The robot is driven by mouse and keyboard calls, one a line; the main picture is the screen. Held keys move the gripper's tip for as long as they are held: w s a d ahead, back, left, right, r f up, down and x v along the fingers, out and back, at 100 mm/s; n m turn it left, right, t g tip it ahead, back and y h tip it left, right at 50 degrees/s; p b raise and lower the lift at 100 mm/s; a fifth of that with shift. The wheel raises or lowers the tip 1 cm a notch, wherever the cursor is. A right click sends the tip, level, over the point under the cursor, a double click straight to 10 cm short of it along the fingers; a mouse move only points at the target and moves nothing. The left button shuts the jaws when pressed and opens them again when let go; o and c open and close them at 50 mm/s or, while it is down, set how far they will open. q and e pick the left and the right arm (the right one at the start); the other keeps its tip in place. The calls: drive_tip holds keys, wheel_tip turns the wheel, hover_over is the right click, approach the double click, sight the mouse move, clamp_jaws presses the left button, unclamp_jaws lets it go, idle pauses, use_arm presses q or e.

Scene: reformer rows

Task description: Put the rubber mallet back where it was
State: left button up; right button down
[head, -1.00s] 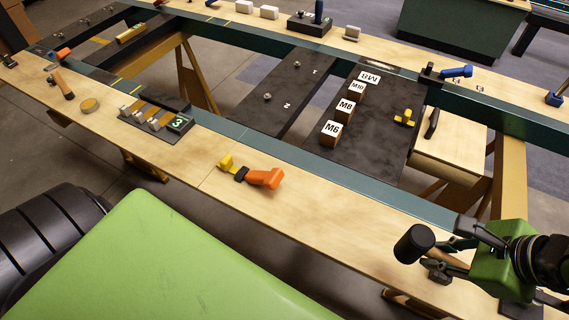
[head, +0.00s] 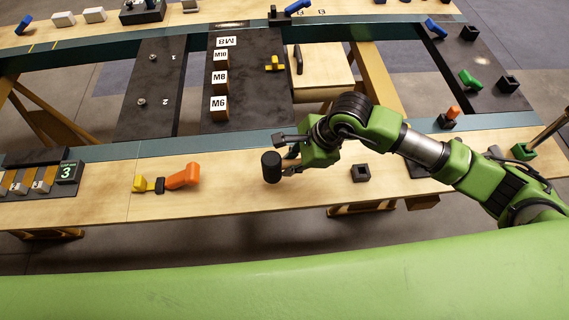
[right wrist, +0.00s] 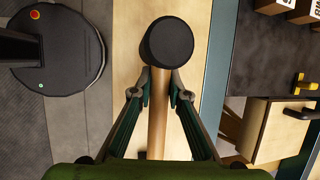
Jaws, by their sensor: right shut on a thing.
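The rubber mallet has a black cylindrical head (head: 271,167) and a pale wooden handle. My right gripper (head: 291,161) is shut on the handle, just behind the head. In the right wrist view the mallet head (right wrist: 168,42) is beyond the fingertips, and the handle (right wrist: 157,130) runs back between the fingers of the right gripper (right wrist: 160,86). The mallet is over the near wooden bench (head: 230,188); I cannot tell how high it is. A small black square holder (head: 361,173) stands empty on the bench to its right. My left gripper is out of view.
An orange and yellow tool (head: 180,177) lies left of the mallet. Further left is a rack marked 3 (head: 68,172). Labelled boxes (head: 219,108) stand on a dark panel behind. A green holder (head: 523,151) with a rod is at the right. The bench between the orange tool and mallet is clear.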

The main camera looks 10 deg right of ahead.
drive_tip(key=shift+w+a+f, duration=0.35)
drive_tip(key=shift+w+f, duration=0.25)
drive_tip(key=shift+f, duration=0.05)
drive_tip(key=shift+w+a+f+p, duration=0.25)
drive_tip(key=shift+f+p, duration=0.1)
drive_tip(key=shift+f, duration=0.15)
wheel_tip(320, 180, down, 2)
drive_tip(key=shift+f+p, duration=0.1)
drive_tip(key=shift+p, duration=0.7)
drive_tip(key=shift+f, duration=0.35)
drive_tip(key=shift+f, duration=0.15)
drive_tip(key=c, duration=1.9)
unclamp_jaws()
drive_tip(key=shift+d, duration=0.1)
